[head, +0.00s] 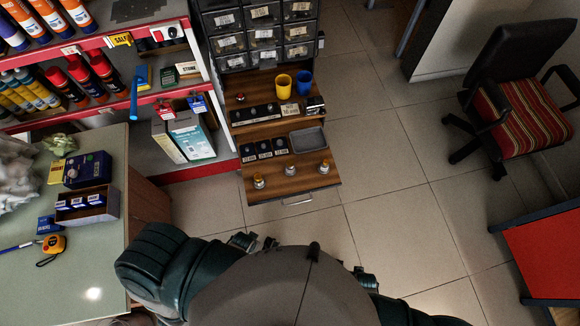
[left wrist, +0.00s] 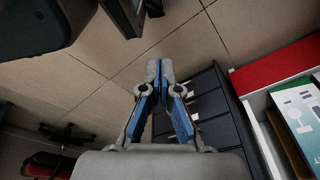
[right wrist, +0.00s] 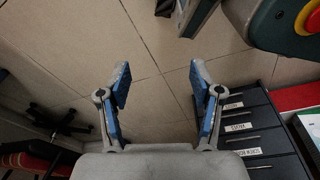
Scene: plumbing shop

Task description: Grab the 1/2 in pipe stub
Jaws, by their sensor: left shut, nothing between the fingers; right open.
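Three small metal pieces with brass-coloured parts stand in a row on the lowest wooden step of a display: a left piece (head: 258,181), a middle piece (head: 289,171) and a right piece (head: 324,166). They may be pipe stubs; I cannot tell which is 1/2 in. My left gripper (left wrist: 160,68) is shut and empty, its fingertips together above the tiled floor. My right gripper (right wrist: 159,80) is open and empty, with floor tiles between its fingers. Neither wrist view shows the metal pieces. In the head view my own body hides most of both arms.
The wooden display (head: 268,192) also bears a grey tray (head: 307,140), black labelled blocks, and yellow and blue cups (head: 304,82). Drawer cabinets (head: 262,35) stand behind it. A green-topped counter (head: 95,255) is at left, a chair (head: 520,100) at right. The floor between is clear.

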